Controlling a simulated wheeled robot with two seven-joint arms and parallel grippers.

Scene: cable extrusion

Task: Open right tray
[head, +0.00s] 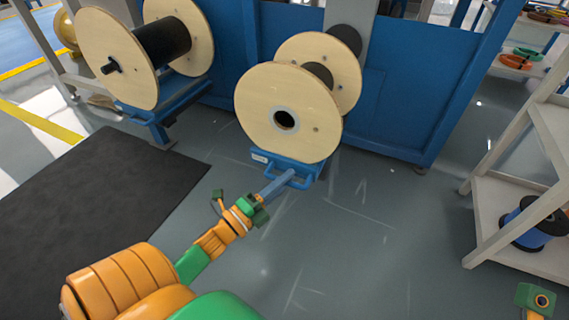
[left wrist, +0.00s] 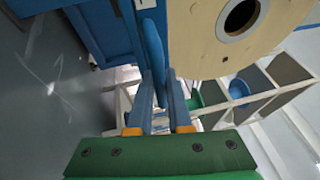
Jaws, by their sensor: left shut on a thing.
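The right tray (head: 318,165) is a low blue base under a pale wooden spool (head: 258,108) at the middle of the head view. A blue bar handle (head: 302,184) sits on its front. My left gripper (head: 288,176) reaches it from the lower left, its blue fingers closed at the handle. In the left wrist view the fingers (left wrist: 162,95) stand on both sides of the blue handle (left wrist: 152,45), and the spool (left wrist: 225,22) shows at upper right. The exact contact is partly hidden by the fingers.
A left tray (head: 183,100) holds another spool (head: 112,55). A blue cabinet (head: 415,90) stands behind. A dark mat (head: 85,205) lies at left. White shelves (head: 490,215) with a blue cable reel (head: 530,225) stand at right. The grey floor in front of the right tray is clear.

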